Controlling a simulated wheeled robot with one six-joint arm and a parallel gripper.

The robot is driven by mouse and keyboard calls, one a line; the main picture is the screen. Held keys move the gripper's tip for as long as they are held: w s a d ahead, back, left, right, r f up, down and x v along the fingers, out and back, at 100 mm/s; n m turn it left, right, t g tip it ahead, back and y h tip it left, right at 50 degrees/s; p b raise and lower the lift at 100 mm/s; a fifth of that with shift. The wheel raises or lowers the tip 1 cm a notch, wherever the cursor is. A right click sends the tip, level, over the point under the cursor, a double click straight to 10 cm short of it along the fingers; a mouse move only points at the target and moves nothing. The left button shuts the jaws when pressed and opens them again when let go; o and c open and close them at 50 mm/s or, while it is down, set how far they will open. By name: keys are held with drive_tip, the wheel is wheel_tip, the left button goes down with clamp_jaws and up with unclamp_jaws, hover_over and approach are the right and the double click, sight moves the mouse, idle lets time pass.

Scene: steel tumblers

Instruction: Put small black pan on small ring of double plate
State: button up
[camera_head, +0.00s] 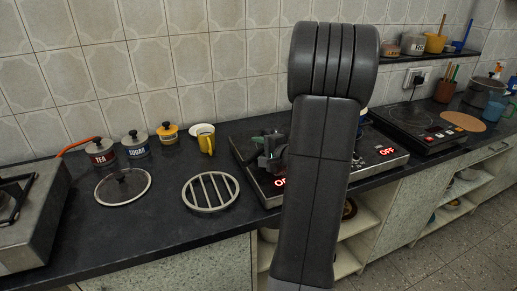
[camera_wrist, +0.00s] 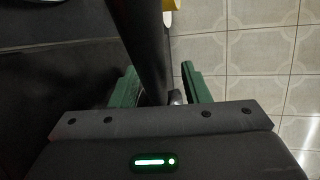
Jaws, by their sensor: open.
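The double plate (camera_head: 243,152) stands on the dark counter, with two red OFF displays on its front. My arm hides much of its middle, and I cannot tell which ring is the small one. My gripper (camera_head: 268,152) is over the left part of the plate. In the wrist view my gripper (camera_wrist: 163,88) is open, its green fingers apart. A long dark bar (camera_wrist: 146,45), likely the small black pan's handle, runs down between the fingers; I cannot tell if they touch it. The pan's body is not clearly seen in the head view.
Tea (camera_head: 101,151) and sugar (camera_head: 135,144) jars stand by the tiled wall. A second hob (camera_head: 418,125) is at right.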

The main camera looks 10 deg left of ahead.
drive_tip(key=v, duration=1.1)
drive_tip(key=shift+s+d, duration=0.2)
idle(0.5)
